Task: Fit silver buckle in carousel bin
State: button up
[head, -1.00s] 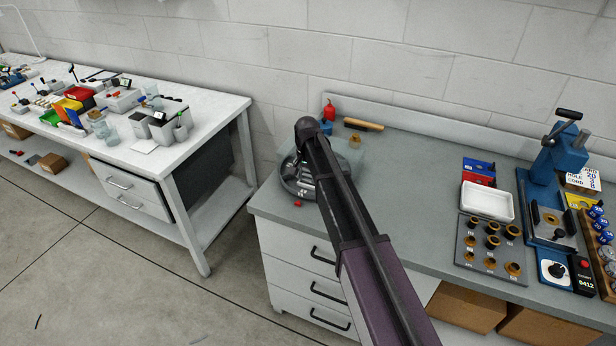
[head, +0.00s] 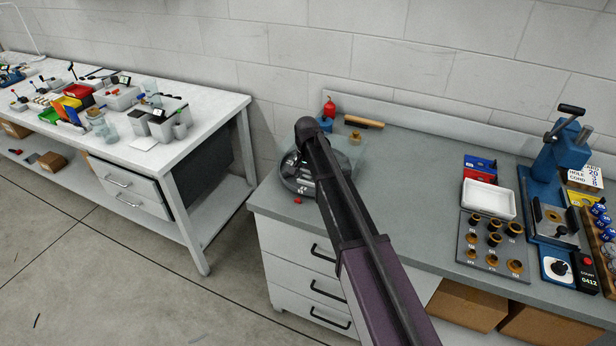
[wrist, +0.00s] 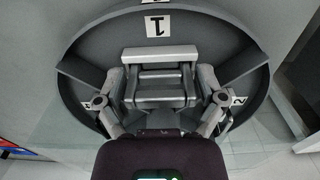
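The silver buckle (wrist: 160,72) is a grey frame with crossbars. In the wrist view it sits between the two fingers of my gripper (wrist: 161,88), which press its left and right sides. Below it is the round dark carousel bin (wrist: 85,52), with dividers and number labels. The buckle is over or inside the section labelled 1; its exact height is unclear. In the head view the carousel bin (head: 290,182) is at the near left corner of the grey bench, and my arm hides its right part. The buckle and fingers cannot be made out clearly there.
A white tray (head: 489,199), a rack of brass parts (head: 491,243) and a blue press (head: 556,160) stand to the right. The bench middle (head: 420,180) is clear.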

jog(key=shift+r, duration=0.15)
dwell(0.4)
notch_tip(320, 180, up, 7)
jog(key=p, duration=0.7)
jog(key=shift+s, duration=0.15)
jog(key=s+d+f+n+b, duration=0.1)
jog(key=s+f+b, duration=0.1)
jog(key=s, duration=1.3)
jog(key=s+f+n+b, duration=0.2)
jog(key=s+f+b, duration=0.1)
jog(key=s, duration=1.2)
jog(key=shift+s+d+f, duration=0.25)
jog(key=shift+s+d, duration=0.05)
jog(key=shift+d, duration=0.1)
jog(key=shift+w+d, duration=0.1)
jog(key=shift+d, duration=0.1)
